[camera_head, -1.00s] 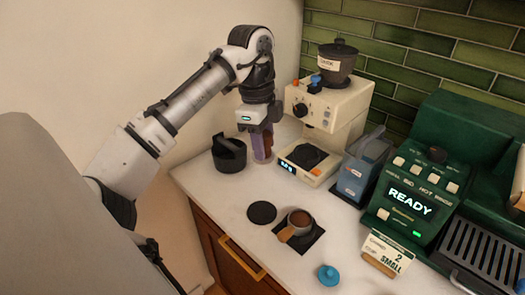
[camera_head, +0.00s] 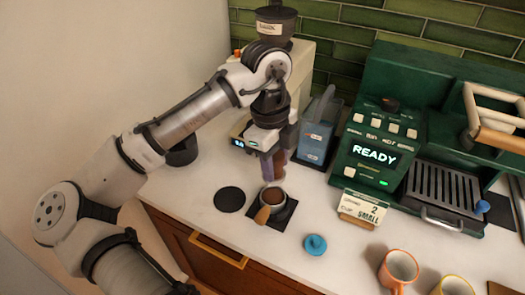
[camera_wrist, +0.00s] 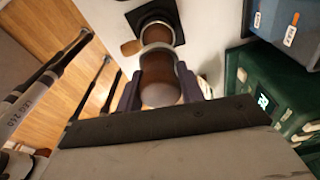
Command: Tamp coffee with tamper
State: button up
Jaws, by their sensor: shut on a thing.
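My gripper (camera_head: 274,170), with purplish fingers, is shut on a brown cylindrical thing with a pale metallic edge, apparently the tamper; it also shows between the fingers in the wrist view (camera_wrist: 158,72). The fingers partly hide it. A portafilter (camera_head: 263,214) with a metal basket and wooden handle rests on a black square mat (camera_head: 285,212). Brown coffee fills the basket, which also shows in the wrist view (camera_wrist: 158,33). The held thing is over or just behind the basket; whether they touch is unclear.
A round black mat (camera_head: 229,199) lies left of the portafilter and a blue round knob-like thing (camera_head: 315,245) to its right. The grinder is partly behind my arm. A green machine (camera_head: 372,150) reads READY. Two cups (camera_head: 399,268) stand at the front right.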

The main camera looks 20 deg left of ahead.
jog(key=shift+f+b, duration=2.2)
jog(key=shift+f, duration=0.85)
jog(key=shift+f+b, duration=0.5)
jog(key=shift+f, duration=0.5)
dwell(0.8)
jog(key=shift+r, duration=0.15)
jog(key=shift+r+p, duration=3.15)
jog(key=shift+r, duration=0.3)
jog(key=shift+s+f, duration=0.1)
